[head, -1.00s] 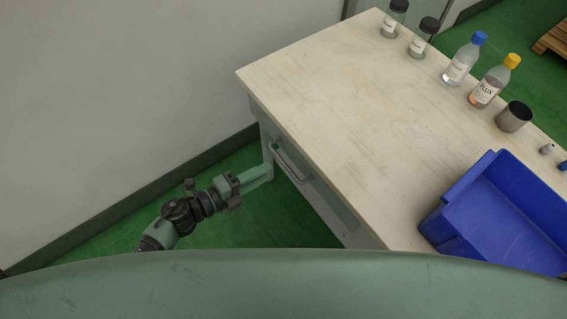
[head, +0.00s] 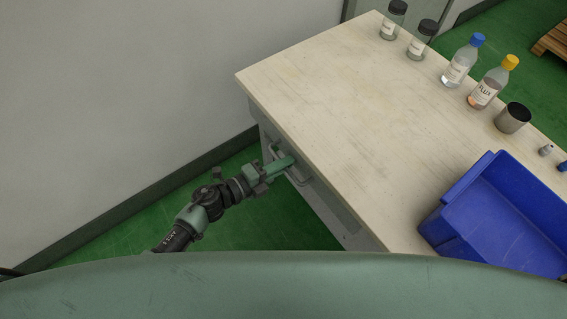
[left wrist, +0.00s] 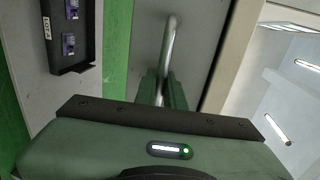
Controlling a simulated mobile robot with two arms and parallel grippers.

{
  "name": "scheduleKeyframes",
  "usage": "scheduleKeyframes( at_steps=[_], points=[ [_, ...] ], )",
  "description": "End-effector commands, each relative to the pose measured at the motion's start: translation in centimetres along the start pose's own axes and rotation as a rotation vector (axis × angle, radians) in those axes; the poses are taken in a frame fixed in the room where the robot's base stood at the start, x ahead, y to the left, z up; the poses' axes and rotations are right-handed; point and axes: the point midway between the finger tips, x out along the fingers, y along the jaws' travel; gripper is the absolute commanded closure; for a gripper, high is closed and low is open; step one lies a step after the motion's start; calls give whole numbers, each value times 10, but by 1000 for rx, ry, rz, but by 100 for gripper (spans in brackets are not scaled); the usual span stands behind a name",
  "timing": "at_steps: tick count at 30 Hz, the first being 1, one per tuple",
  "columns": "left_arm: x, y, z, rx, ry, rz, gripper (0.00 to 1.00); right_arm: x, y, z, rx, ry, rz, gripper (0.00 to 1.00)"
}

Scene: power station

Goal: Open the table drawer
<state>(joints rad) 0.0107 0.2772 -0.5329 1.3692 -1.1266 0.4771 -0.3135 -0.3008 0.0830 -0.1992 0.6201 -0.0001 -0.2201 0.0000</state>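The table (head: 330,110) has a pale wooden top, with a grey drawer (head: 335,205) in its left side. The drawer front looks flush with the table side, so the drawer appears closed. Its metal bar handle (head: 301,180) is partly hidden by my left gripper (head: 290,162), which is at the handle's far part. In the left wrist view, the handle (left wrist: 171,40) runs down between the two green fingertips (left wrist: 162,88), which sit close on both sides of it. My right gripper is in neither view.
A blue bin (head: 450,240) stands at the table's near right. Two dark-capped jars (head: 419,42), a blue-capped bottle (head: 461,62), a yellow-capped flux bottle (head: 490,85) and a metal cup (head: 513,119) line the far edge. A white wall (head: 150,90) is left; green floor (head: 270,220) is open between.

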Motion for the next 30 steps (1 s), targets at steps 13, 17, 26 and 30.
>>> scheduleKeyframes(
  at_steps=[13, 17, 26, 30],
  points=[
    [0, 0, 0, 0, 0, 1, 100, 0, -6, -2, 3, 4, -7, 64],
    [0, 0, 0, 0, 0, 1, 100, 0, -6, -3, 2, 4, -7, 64],
    [-1, 1, 0, 0, -1, 1, 100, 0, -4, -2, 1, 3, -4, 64],
    [-1, 1, 0, 0, -1, 1, 100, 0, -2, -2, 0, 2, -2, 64]
  ],
)
